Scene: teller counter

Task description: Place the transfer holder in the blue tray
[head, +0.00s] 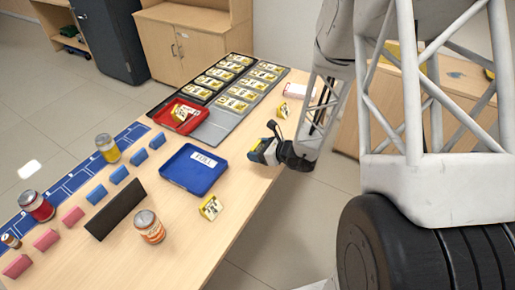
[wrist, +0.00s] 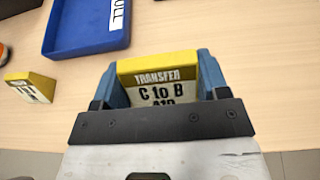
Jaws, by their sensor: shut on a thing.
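My gripper (head: 272,151) is shut on the transfer holder (wrist: 158,77), a yellow-topped piece with a white face reading "TRANSFER C to B". In the wrist view the blue fingers (wrist: 162,84) sit on either side of it, and the dark gripper bar hides its lower part. The holder is mostly hidden in the head view. The blue tray (head: 171,177) lies on the table to the left of my gripper and has a white label in it. In the wrist view the tray (wrist: 60,48) is at the upper left, apart from the held holder.
A loose yellow holder (head: 210,208) stands in front of the tray; another (head: 282,110) is behind my gripper. A red tray (head: 181,126) holds a yellow holder. A grey rack (head: 222,123) holds several more. An orange-labelled can (head: 149,226) and dark bar (head: 116,208) stand left.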

